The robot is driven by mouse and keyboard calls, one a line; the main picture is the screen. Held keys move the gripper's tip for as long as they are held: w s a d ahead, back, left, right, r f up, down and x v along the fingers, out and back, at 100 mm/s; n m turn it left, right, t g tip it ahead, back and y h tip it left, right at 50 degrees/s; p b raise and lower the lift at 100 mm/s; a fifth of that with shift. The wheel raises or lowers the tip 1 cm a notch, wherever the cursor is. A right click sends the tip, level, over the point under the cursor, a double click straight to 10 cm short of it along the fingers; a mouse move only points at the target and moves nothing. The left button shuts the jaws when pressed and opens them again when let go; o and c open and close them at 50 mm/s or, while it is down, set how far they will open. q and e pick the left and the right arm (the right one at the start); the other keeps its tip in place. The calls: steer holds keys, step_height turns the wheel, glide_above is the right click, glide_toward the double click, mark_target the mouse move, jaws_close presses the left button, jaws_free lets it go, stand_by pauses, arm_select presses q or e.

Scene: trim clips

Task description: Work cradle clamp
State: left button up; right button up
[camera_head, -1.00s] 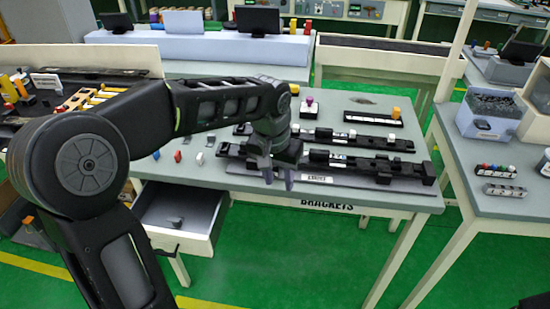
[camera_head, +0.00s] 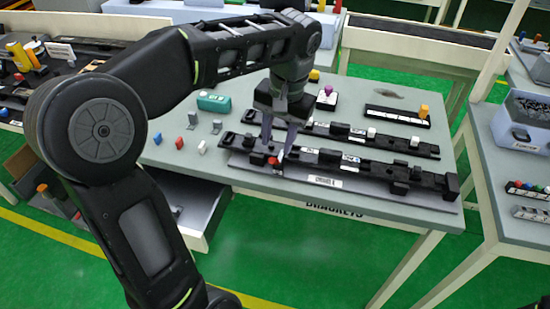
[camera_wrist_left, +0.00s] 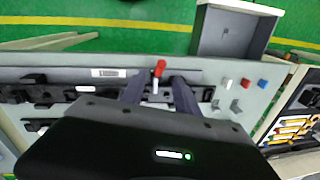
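The cradle (camera_head: 350,166) is a long black fixture along the front of the grey bench, with a white label (camera_head: 325,182) before it. Its clamp lever with a red tip (camera_head: 273,161) stands near the cradle's left end. My left gripper (camera_head: 277,150) points down over that end. In the left wrist view the red lever (camera_wrist_left: 158,68) shows between the two fingers of my left gripper (camera_wrist_left: 155,85), with gaps on both sides. The gripper is open. The lever's base is partly hidden. My right gripper is not in view.
A second black rail (camera_head: 385,141) lies behind the cradle. Small red, white and blue pegs (camera_head: 201,147), grey brackets (camera_head: 217,127) and a teal box (camera_head: 213,102) sit to the left. An open drawer (camera_head: 200,238) juts out below the bench front.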

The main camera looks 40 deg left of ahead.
mark_target(274, 161)
arm_select(q)
steer(key=f, duration=0.5)
steer(key=a+f, duration=0.1)
steer(key=f, duration=0.1)
steer(key=shift+s+f+p, duration=0.1)
steer(key=shift+f+p, duration=0.2)
steer(key=shift+c, duration=0.3)
jaws_close()
stand_by(0.8)
